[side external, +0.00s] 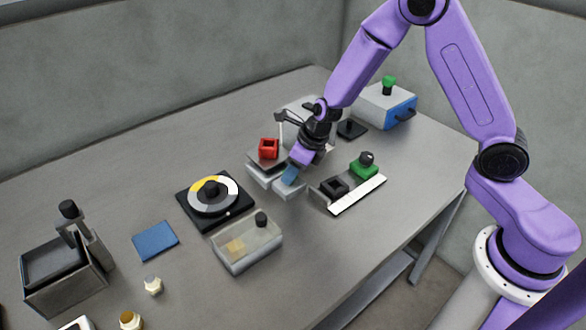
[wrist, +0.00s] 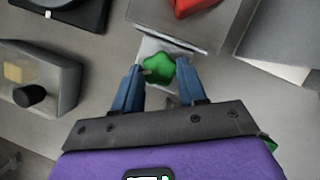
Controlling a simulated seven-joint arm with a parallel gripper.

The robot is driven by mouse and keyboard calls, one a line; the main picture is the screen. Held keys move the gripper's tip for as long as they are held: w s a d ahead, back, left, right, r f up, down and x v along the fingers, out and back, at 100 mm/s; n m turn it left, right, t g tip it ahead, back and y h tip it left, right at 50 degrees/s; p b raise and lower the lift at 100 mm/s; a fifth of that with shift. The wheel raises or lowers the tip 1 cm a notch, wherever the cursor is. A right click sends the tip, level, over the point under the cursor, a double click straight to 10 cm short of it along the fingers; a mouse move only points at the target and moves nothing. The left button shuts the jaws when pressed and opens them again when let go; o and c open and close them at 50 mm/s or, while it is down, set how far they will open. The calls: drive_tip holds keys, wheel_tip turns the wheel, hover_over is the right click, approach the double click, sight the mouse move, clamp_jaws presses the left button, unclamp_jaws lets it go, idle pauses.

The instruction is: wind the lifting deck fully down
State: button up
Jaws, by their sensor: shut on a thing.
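The lifting deck (side external: 262,160) is a grey platform over a pale base, with an open red block on top. Its grey edge (wrist: 168,36) also shows in the wrist view. In the wrist view a green lobed knob (wrist: 160,70) stands beside the deck on a pale plate, between my blue fingertips. My gripper (wrist: 158,84) is shut on this knob. In the side view my gripper (side external: 290,174) points down at the front of the deck unit and hides the knob. The exact height of the deck is hard to tell.
A rail unit with a white strip (side external: 357,195) and green slider stands close on the right. A clear box (side external: 247,247) and a round dial (side external: 213,194) stand on the left. A blue-fronted box (side external: 386,105) is behind. Free table lies at the front right.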

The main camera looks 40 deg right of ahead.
drive_tip(key=shift+d+n, duration=0.1)
drive_tip(key=shift+n, duration=0.3)
drive_tip(key=n, duration=0.2)
drive_tip(key=n+g+y, duration=0.1)
drive_tip(key=n, duration=0.1)
drive_tip(key=shift+w+d+n+y, duration=0.1)
drive_tip(key=shift+w+n+y, duration=0.1)
drive_tip(key=shift+n+y, duration=0.1)
drive_tip(key=n+g, duration=0.1)
drive_tip(key=n, duration=0.1)
drive_tip(key=n+g, duration=0.1)
drive_tip(key=n, duration=0.2)
drive_tip(key=shift+w+g+y, duration=0.2)
drive_tip(key=shift+g+y, duration=0.1)
drive_tip(key=shift+d+n, duration=0.1)
drive_tip(key=shift+n, duration=0.2)
drive_tip(key=o, duration=1.1)
drive_tip(key=shift+c, duration=0.2)
